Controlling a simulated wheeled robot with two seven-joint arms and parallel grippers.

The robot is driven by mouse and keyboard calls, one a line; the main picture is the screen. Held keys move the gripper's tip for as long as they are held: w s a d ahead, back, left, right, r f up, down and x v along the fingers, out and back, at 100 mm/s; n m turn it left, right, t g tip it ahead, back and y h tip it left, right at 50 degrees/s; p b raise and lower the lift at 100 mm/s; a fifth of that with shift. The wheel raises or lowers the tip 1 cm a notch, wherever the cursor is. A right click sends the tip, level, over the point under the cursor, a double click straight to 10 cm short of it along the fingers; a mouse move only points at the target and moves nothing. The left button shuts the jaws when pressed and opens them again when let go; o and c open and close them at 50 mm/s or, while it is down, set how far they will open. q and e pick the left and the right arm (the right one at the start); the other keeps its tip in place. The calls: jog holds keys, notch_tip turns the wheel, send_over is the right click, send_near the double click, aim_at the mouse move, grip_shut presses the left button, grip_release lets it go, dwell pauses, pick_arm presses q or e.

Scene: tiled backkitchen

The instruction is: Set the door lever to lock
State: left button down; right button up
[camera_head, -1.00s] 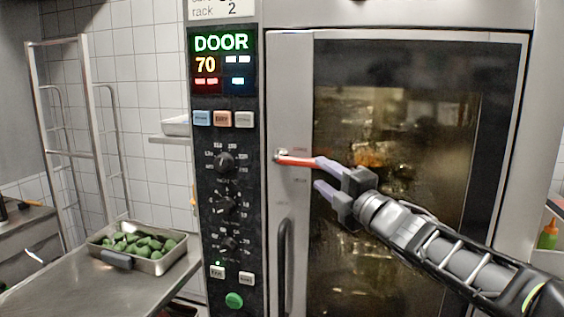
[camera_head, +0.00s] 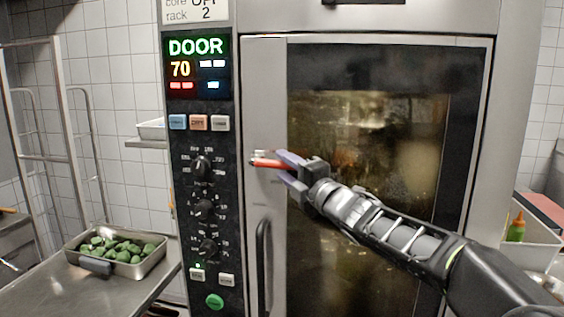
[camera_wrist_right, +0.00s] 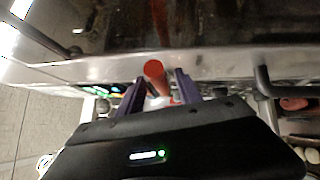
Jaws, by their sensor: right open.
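The red door lever (camera_head: 268,163) sits on the metal edge of the oven door (camera_head: 265,205) and points roughly level to the right. Its free end is partly hidden behind my right gripper (camera_head: 281,167), which is open with its purple fingers at the lever, one above and one below. In the right wrist view the lever's round red end (camera_wrist_right: 153,69) shows between the two spread fingers (camera_wrist_right: 158,88). I cannot tell whether either finger touches it. My left gripper is not in view.
The control panel (camera_head: 205,230) left of the lever shows "DOOR" and 70. A vertical door handle (camera_head: 263,265) is below the lever. A metal tray (camera_head: 120,265) of green items rests on the left counter. A sauce bottle (camera_head: 517,228) stands at right.

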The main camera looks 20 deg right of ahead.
jog(key=shift+w+a+r, duration=0.1)
jog(key=shift+w+a, duration=0.05)
jog(key=shift+w, duration=0.65)
jog(key=shift+c, duration=0.5)
grip_shut()
dwell(0.4)
